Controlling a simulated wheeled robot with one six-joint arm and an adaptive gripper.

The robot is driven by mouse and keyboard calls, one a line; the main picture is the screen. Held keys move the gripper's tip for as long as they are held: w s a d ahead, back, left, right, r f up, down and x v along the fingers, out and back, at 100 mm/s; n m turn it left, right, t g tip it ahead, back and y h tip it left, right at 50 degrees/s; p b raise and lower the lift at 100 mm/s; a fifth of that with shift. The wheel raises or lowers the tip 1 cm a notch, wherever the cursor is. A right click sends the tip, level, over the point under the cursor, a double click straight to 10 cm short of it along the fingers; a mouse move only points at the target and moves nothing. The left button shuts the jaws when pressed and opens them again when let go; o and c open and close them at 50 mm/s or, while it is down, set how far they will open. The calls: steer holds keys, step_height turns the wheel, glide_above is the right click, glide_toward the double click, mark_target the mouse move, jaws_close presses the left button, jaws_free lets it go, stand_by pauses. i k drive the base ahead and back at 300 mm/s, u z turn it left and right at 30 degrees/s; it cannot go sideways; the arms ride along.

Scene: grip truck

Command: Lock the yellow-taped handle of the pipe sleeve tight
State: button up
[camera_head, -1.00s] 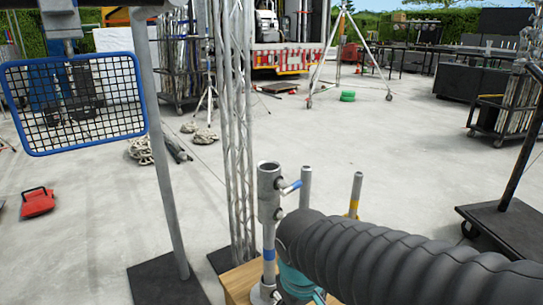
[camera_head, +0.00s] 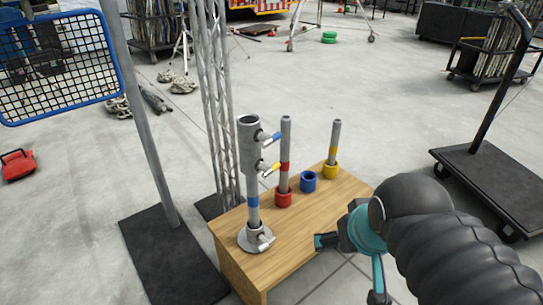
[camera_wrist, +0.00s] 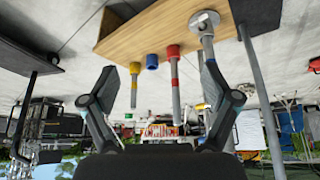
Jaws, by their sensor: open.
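The pipe sleeve (camera_head: 250,138) is a grey metal cylinder on an upright pipe with a blue band, standing in a round flange (camera_head: 256,238) on a wooden box. Its yellow-taped handle (camera_head: 271,168) sticks out to the right near the sleeve's lower end. A blue-taped handle (camera_head: 270,137) sits above it. My gripper (camera_head: 345,267) is right of the box's front part, apart from the sleeve. In the wrist view, upside down, my gripper (camera_wrist: 160,85) has its fingers wide apart with nothing between them. The sleeve there is partly hidden by the right finger.
On the wooden box (camera_head: 290,245) stand a red-banded pipe in a red socket (camera_head: 283,197), an empty blue socket (camera_head: 308,181) and a yellow-banded pipe in a yellow socket (camera_head: 330,170). A lattice truss (camera_head: 213,100) rises behind. A black cart (camera_head: 485,185) stands right.

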mark_target(268, 170)
steer(key=z, duration=0.9)
steer(key=k, duration=1.05)
steer(key=u, duration=0.85)
